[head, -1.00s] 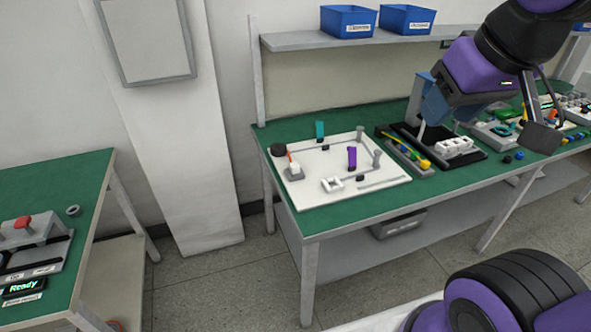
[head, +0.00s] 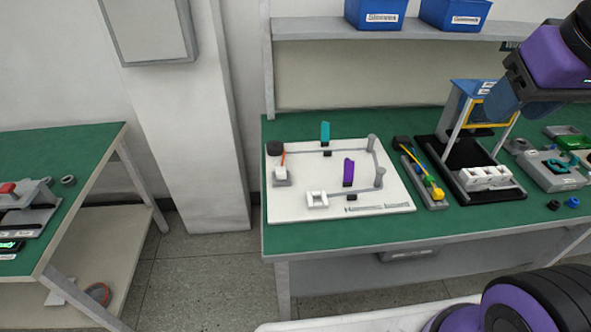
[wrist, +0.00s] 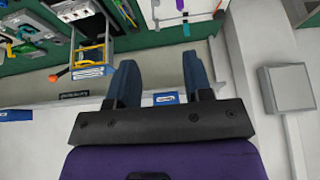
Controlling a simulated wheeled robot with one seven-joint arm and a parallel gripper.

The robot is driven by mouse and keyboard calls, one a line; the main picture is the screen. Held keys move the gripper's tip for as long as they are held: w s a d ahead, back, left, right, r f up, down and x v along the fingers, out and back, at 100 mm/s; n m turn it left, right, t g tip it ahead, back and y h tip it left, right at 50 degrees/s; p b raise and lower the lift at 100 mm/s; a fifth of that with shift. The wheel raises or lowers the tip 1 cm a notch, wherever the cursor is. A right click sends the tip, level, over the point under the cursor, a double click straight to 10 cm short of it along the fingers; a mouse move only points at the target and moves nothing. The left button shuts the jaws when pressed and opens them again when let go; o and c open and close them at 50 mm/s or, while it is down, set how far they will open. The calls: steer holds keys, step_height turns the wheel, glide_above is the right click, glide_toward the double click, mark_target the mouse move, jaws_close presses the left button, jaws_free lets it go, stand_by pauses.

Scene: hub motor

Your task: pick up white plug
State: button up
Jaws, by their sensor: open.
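No single item is plainly the white plug. White candidates in the head view are a small white block (head: 282,172) on a grey base with an orange lead, at the board's left, and a white square frame piece (head: 317,199) at its front. Several white blocks (head: 485,177) also sit in a row in a black fixture (head: 463,155). My gripper (wrist: 157,68) shows in the wrist view with two blue fingers spread apart and nothing between them. In the head view my arm is at the upper right, raised above the bench and apart from these pieces.
The white board (head: 400,199) carries upright teal (head: 325,132) and purple (head: 348,172) pieces and grey posts. A grey tray (head: 420,178) with coloured parts lies beside it. Blue bins (head: 375,14) stand on the shelf (head: 420,27) above. Another green table (head: 60,150) is at left.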

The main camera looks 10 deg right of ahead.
steer(key=shift+o, duration=1.3)
steer(key=shift+w+d, duration=0.25)
steer(key=w+a+g, duration=0.1)
steer(key=w+a, duration=0.3)
steer(key=w, duration=1)
steer(key=g, duration=0.4)
glide_above(281, 169)
step_height(281, 169, down, 34)
steer(key=f, duration=0.1)
steer(key=shift+s+f, duration=0.25)
steer(key=shift+f, duration=0.1)
step_height(281, 169, down, 10)
steer(key=shift+w+f, duration=0.1)
steer(key=shift+w, duration=0.05)
steer(key=c, duration=1)
